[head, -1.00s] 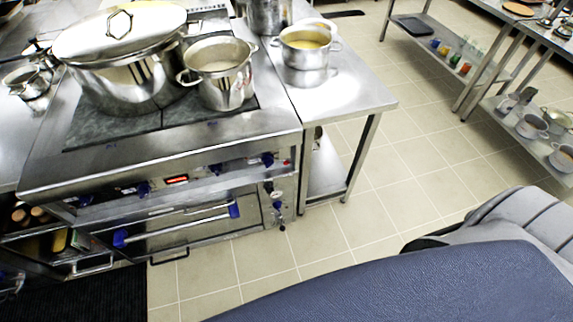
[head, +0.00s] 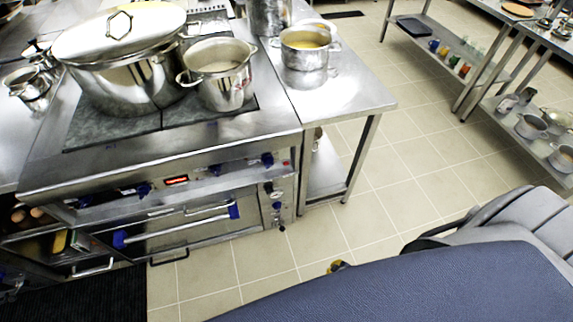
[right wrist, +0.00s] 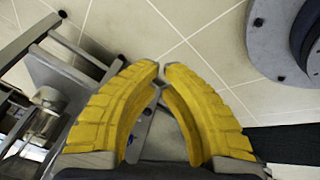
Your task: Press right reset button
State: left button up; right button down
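The stove's front panel (head: 225,168) faces me in the head view. It carries blue knobs, a lit red display (head: 176,180) and a small red spot (head: 286,163) at its right end. Which part is the right reset button is too small to tell. My right gripper (head: 337,266) shows only as a bit of yellow at the bottom, over the floor, right of and apart from the stove. In the right wrist view its yellow fingers (right wrist: 161,69) have their tips almost together, with nothing held. My left gripper is in neither view.
A large lidded stockpot (head: 130,85) and a smaller pot (head: 218,75) stand on the stove. A steel side table (head: 340,92) with a pot (head: 304,50) adjoins it on the right. Oven door handles stick out below the panel. Tiled floor (head: 400,190) is clear between stove and shelves.

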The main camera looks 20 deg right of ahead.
jog(key=w+r+n+t, duration=0.1)
jog(key=w+r+n, duration=0.1)
jog(key=w+r, duration=0.3)
jog(key=w+r+n+t, duration=0.1)
jog(key=w+r+n, duration=0.15)
jog(key=w, duration=0.55)
jog(key=n+t+y, duration=0.3)
jog(key=n+t, duration=0.1)
jog(key=n, duration=0.7)
send_near(284, 172)
jog(key=s+a+f, duration=0.3)
jog(key=s+f, duration=0.1)
jog(key=shift+w+d+r+n+h, duration=0.1)
jog(key=shift+w+d+n+h, duration=0.15)
jog(key=shift+n, duration=0.6)
jog(key=shift+w+d, duration=0.15)
jog(key=shift+w, duration=1.3)
jog(key=shift+w+d, duration=0.15)
jog(key=shift+w, duration=1.3)
jog(key=shift+w+d, duration=0.15)
jog(key=shift+w, duration=1.3)
